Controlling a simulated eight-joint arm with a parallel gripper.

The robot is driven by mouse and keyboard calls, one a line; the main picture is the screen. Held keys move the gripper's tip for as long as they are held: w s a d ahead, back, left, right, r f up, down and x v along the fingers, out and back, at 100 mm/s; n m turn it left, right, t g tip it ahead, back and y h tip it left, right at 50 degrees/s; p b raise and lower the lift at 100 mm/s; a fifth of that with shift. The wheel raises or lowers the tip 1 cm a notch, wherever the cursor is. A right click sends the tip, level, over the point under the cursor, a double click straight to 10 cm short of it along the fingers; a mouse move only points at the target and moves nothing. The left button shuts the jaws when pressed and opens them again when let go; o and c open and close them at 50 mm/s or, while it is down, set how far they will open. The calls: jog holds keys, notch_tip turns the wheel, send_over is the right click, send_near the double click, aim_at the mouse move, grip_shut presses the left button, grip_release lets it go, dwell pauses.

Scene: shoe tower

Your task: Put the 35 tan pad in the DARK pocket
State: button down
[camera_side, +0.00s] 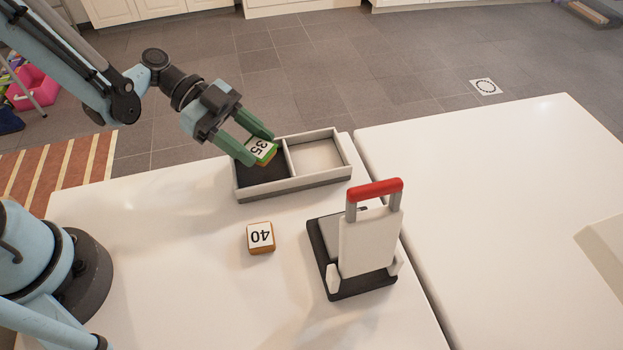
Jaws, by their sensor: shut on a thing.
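The pad marked 35 (261,150) has a white label and shows green and tan edges. My gripper (256,147) has green fingers and is shut on this pad. The pad is over the dark pocket (255,173), the left compartment of a grey two-part tray (306,184). I cannot tell whether the pad touches the pocket floor. The right compartment (314,155) is light and empty. Parts of the dark pocket are hidden by the fingers and the pad.
A tan pad marked 40 (260,237) lies on the white table (180,270) in front of the tray. A dark stand (350,288) with a white upright plate and red handle (375,188) is at right. A second white table (500,200) adjoins past a gap.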

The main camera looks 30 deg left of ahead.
jog(key=shift+f, duration=1.35)
jog(key=c, duration=0.5)
grip_release()
jog(key=s+a+r+n+t+y, duration=0.4)
jog(key=a+r+n+y, duration=0.7)
jog(key=n, duration=0.6)
jog(key=a+t+y, duration=0.1)
jog(key=a+t, duration=0.1)
jog(key=shift+s+r+t, duration=0.15)
jog(key=shift+t, duration=0.15)
